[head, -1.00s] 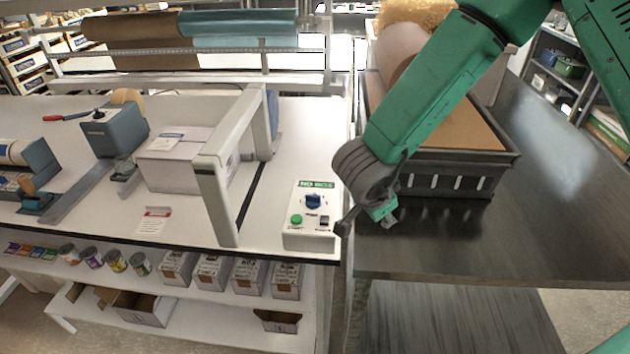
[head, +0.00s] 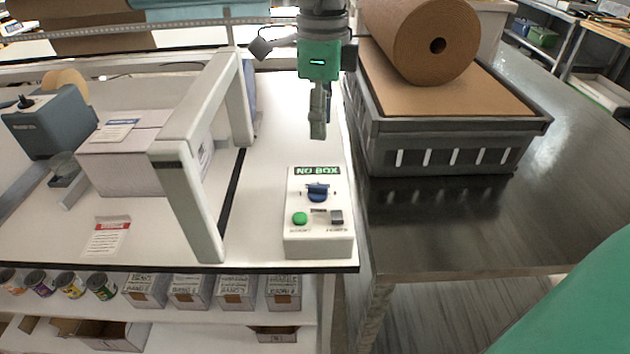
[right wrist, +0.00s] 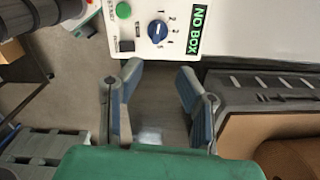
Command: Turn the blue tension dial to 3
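The blue tension dial (head: 317,192) sits on the white control box (head: 318,245), below a green "NO BOX" display (head: 317,171) and above a green button (head: 300,218). My right gripper (head: 318,130) points down just behind the box, apart from the dial. In the right wrist view the dial (right wrist: 158,31) shows beyond the fingertips, ringed by small numbers; I cannot tell surely which one its white mark faces. The fingers of my right gripper (right wrist: 160,72) are spread with nothing between them. My left gripper is not in view.
A white frame (head: 190,190) stands over a carton (head: 130,155) left of the box. A dark crate (head: 440,145) with a brown paper roll (head: 420,40) stands on the dark table (head: 560,180) to the right. A warning card (head: 107,237) lies near the bench's front edge.

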